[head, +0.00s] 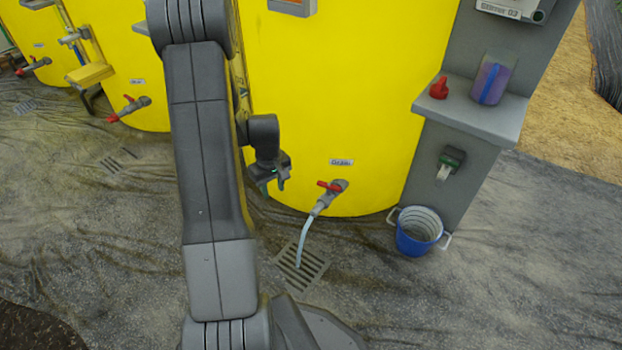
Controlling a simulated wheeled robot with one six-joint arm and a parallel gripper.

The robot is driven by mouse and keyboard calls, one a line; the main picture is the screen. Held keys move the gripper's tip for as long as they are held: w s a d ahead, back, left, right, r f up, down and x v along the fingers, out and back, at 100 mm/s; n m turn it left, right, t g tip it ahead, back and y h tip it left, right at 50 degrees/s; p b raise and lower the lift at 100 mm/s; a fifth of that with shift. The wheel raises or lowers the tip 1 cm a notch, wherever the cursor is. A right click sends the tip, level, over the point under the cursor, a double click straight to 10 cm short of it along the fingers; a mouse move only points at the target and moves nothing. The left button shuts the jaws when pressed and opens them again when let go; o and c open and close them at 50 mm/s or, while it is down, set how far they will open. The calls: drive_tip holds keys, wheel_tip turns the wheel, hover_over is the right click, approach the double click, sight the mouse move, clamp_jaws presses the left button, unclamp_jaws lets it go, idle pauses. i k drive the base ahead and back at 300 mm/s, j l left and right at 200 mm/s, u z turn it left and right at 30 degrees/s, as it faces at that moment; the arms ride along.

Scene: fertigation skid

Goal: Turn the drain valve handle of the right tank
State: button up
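The right tank (340,80) is the large yellow one in the head view. Its drain valve (338,188) sits low on its front under a "Drain" label (341,162). The valve has a red handle (328,186) that points left, across the spout. A pale stream or thin tube runs from the spout down to the floor grate. My gripper (272,186) hangs to the left of the handle, apart from it, in front of the tank. Its two fingertips are spread with nothing between them. My arm hides part of the tank's left side.
A floor grate (300,268) lies below the valve. A blue bucket (418,232) stands to the right, by a grey post with a shelf (470,108) holding a red item (439,88) and a purple-blue cup (491,84). More yellow tanks (120,60) with red-handled valves stand left.

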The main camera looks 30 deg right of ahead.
sight(329, 188)
drive_tip(key=l+u, duration=0.3)
drive_tip(key=l, duration=0.15)
drive_tip(key=k+l+u, duration=0.3)
drive_tip(key=l, duration=0.15)
drive_tip(key=l+u, duration=0.3)
drive_tip(key=l, duration=0.15)
drive_tip(key=k+l, duration=0.1)
drive_tip(key=l, duration=0.2)
drive_tip(key=k+l, duration=0.1)
drive_tip(key=l, duration=0.5)
drive_tip(key=k+u, duration=0.05)
